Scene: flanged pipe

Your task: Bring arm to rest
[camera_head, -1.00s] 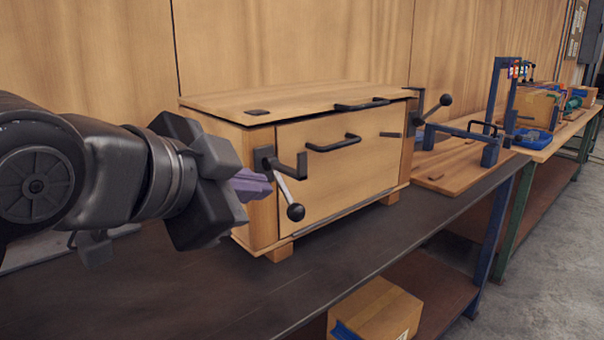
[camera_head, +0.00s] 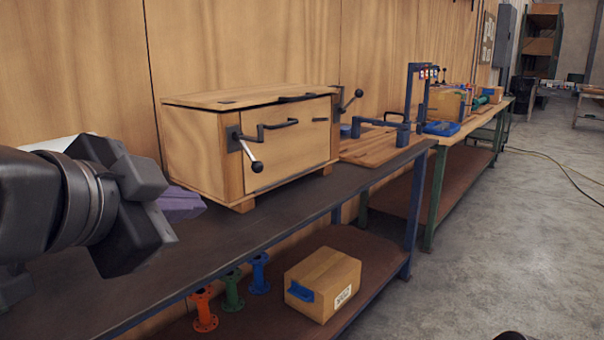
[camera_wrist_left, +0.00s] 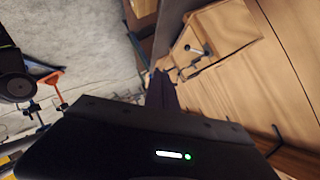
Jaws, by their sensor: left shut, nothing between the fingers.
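My left gripper (camera_head: 180,204) comes in from the left in the head view, over the dark bench top. Its purple fingers are together with nothing between them. It is apart from the wooden chest (camera_head: 250,140), to the chest's left and nearer to me. In the left wrist view the fingers (camera_wrist_left: 160,92) show as a dark shape pointing towards the chest (camera_wrist_left: 220,32). The chest's lid is down, and a crank with a black knob (camera_head: 256,166) sits on its front.
The dark bench (camera_head: 290,210) has free room in front of the chest. On its lower shelf are a cardboard box (camera_head: 325,280) and orange, green and blue flanged pipes (camera_head: 232,290). Open floor lies at right.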

